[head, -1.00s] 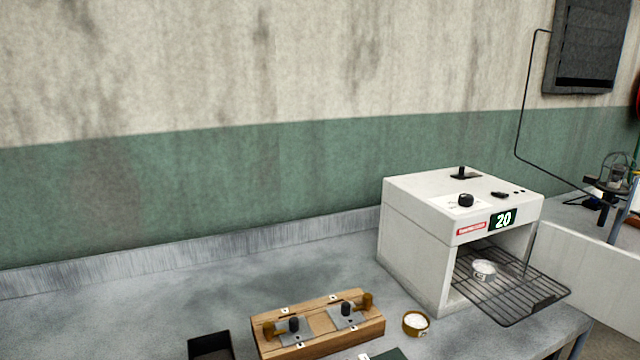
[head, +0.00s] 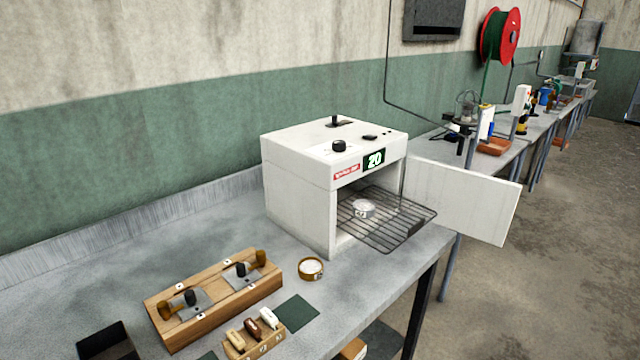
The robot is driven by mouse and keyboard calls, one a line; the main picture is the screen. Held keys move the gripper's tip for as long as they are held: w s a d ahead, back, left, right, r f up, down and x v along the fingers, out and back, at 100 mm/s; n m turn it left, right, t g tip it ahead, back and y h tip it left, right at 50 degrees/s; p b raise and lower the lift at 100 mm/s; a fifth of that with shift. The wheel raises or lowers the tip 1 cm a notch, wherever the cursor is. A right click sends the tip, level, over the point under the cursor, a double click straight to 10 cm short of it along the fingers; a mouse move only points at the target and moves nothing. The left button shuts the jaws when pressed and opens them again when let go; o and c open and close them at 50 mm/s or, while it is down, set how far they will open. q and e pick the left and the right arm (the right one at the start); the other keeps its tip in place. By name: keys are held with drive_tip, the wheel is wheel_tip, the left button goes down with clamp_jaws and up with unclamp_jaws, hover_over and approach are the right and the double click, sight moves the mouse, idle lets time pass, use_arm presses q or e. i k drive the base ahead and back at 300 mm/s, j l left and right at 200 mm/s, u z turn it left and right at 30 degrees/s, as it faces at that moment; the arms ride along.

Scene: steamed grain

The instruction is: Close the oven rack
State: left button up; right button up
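The white oven (head: 300,205) stands on the grey bench in the middle of the head view, its front facing right. Its display (head: 374,160) reads 20. The black wire oven rack (head: 408,222) is pulled out through the open front and sticks out past the oven's face. A small round white dish (head: 363,208) sits on the rack near the opening. The oven door (head: 465,200) is swung wide open to the right. Neither of my grippers shows in this view.
A wooden block with knobs (head: 215,310), a small round tin (head: 311,269), a dark green mat (head: 297,313) and a wooden holder (head: 255,345) lie on the bench, with a black tray (head: 106,342) at lower left. Open floor (head: 540,290) lies to the right.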

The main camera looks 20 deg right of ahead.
sight(418, 226)
drive_tip(key=z, duration=1.2)
